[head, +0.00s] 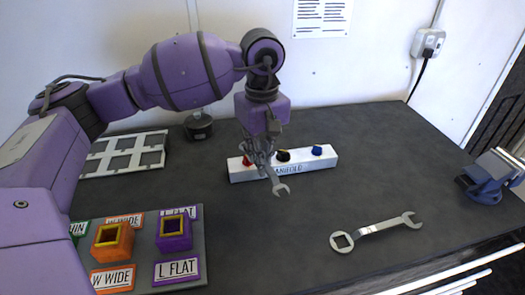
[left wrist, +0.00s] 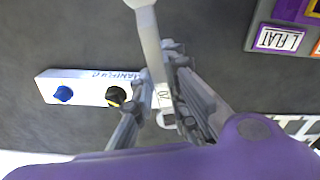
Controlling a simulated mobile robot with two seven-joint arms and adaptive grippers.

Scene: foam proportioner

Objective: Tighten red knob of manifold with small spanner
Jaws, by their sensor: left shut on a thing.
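The white manifold block (head: 325,162) lies on the dark table with a red knob (head: 246,160), a black-and-yellow knob (head: 283,156) and a blue knob (head: 317,150). My left gripper (head: 264,160) is shut on the small spanner (head: 281,189), above the manifold between the red and black knobs in the picture. The spanner's open jaw points toward the front. In the left wrist view the spanner (left wrist: 152,50) runs up between the fingers (left wrist: 165,115). The manifold (left wrist: 88,84) shows there with its blue and black knobs; the red knob is hidden. My right gripper is not in view.
A larger spanner (head: 375,228) lies on the table at the front right. A board with orange and purple sockets (head: 174,233) is at the front left. A white frame (head: 122,153), a dark round pot (head: 198,126) and a blue vise (head: 487,178) stand farther out. The right middle is clear.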

